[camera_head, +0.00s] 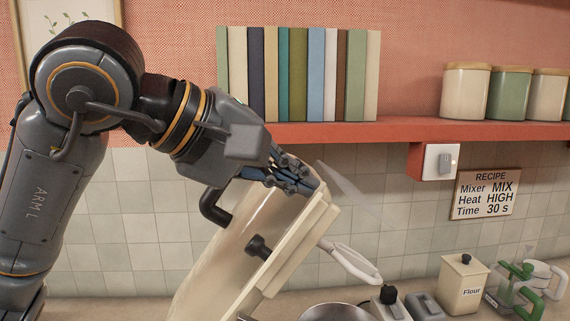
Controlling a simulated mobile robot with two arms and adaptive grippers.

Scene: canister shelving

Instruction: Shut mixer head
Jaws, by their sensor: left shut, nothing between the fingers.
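The cream mixer head (228,258) is tilted up steeply in the middle of the view, with a black knob on its side and a black handle at its back. A pale beater (350,262) sticks out from its underside to the right. The rim of a metal bowl (336,311) shows below at the bottom edge. My left gripper (312,184) is shut and empty at the upper end of the raised head; it looks to be touching it or very close. The mixer's base is mostly out of view. My right gripper is not in view.
A red shelf (330,132) with books (300,75) and canisters (510,92) runs behind. A wall switch (441,162) and recipe sign (487,194) are at right. A flour canister (462,285) and glass jugs (515,290) stand on the counter at right.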

